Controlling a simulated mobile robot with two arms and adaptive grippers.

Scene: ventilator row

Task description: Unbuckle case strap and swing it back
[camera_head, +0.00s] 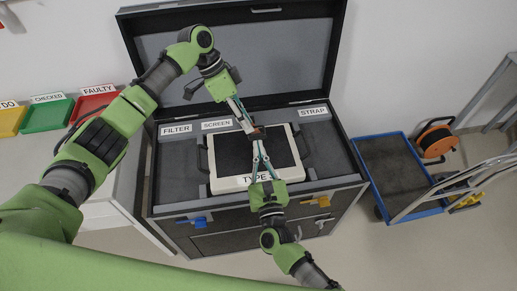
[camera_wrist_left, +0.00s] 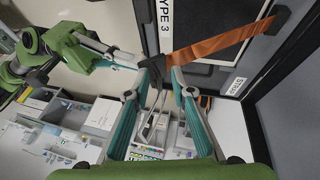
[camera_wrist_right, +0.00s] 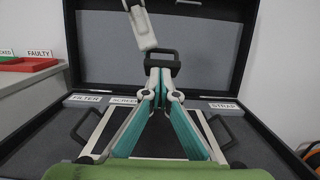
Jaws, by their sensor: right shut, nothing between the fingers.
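The case (camera_head: 325,145) stands open with its lid up against the wall. An orange strap (camera_wrist_left: 225,42) crosses the left wrist view and ends in a dark buckle piece (camera_wrist_left: 153,66) at my left fingertips. My left gripper (camera_head: 249,128) reaches in from the upper left, over the device; its tips stay a little apart, and whether they grip the buckle is unclear. My right gripper (camera_head: 258,147) points up from the front, shut and empty, close to the left tips. In the right wrist view a black piece (camera_wrist_right: 162,62) shows just beyond its tips.
A white-framed device (camera_head: 225,183) marked TYPE lies in the case between FILTER, SCREEN and STRAP labels. Coloured bins (camera_head: 46,113) stand on a bench at left. A blue-edged cart (camera_head: 394,170) and an orange reel (camera_head: 434,140) stand at right.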

